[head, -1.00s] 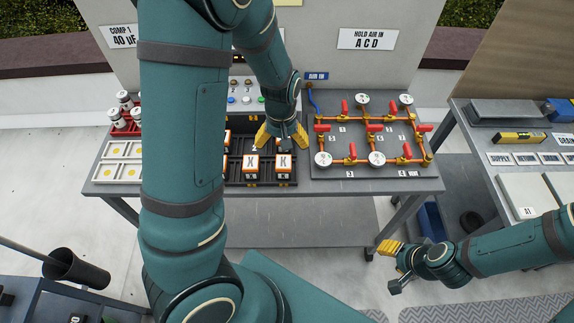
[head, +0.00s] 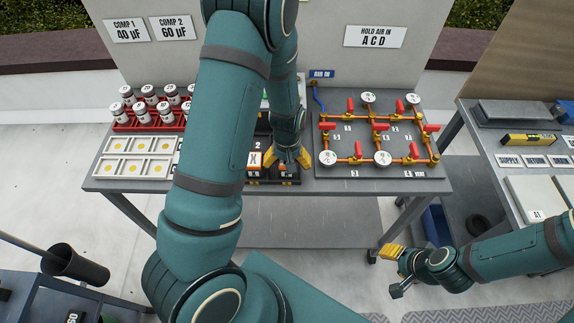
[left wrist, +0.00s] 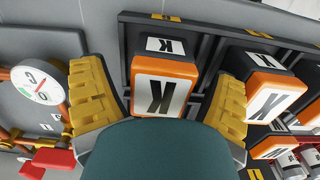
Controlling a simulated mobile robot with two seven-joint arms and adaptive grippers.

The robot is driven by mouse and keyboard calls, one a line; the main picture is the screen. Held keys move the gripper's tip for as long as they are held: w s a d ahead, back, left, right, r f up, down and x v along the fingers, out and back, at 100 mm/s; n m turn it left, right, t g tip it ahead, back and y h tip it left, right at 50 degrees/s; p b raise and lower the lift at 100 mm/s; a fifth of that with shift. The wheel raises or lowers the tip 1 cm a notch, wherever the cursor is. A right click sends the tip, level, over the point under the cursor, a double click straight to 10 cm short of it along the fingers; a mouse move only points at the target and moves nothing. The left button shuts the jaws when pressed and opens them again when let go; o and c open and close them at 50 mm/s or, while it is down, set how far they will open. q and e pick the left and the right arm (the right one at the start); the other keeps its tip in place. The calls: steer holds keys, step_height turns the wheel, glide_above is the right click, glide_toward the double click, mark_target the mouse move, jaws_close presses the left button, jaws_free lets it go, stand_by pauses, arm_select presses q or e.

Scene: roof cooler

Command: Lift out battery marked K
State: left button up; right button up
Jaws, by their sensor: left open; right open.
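My left gripper (head: 288,160) is open over the rightmost near battery in the black tray. In the head view this battery (head: 288,171) is mostly hidden by the gripper. My right gripper (head: 394,270) is open and empty, off the table's front right.
The valve board (head: 330,172) with red handles and gauges lies right of the tray, near the left gripper. Red racks of white capacitors (head: 147,125) and a panel of yellow-dotted cells (head: 120,168) are at left. My left arm hides much of the tray.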

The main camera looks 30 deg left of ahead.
arm_select(q)
steer(key=shift+c, duration=0.4)
steer(key=c, duration=1.3)
steer(key=shift+r, duration=0.1)
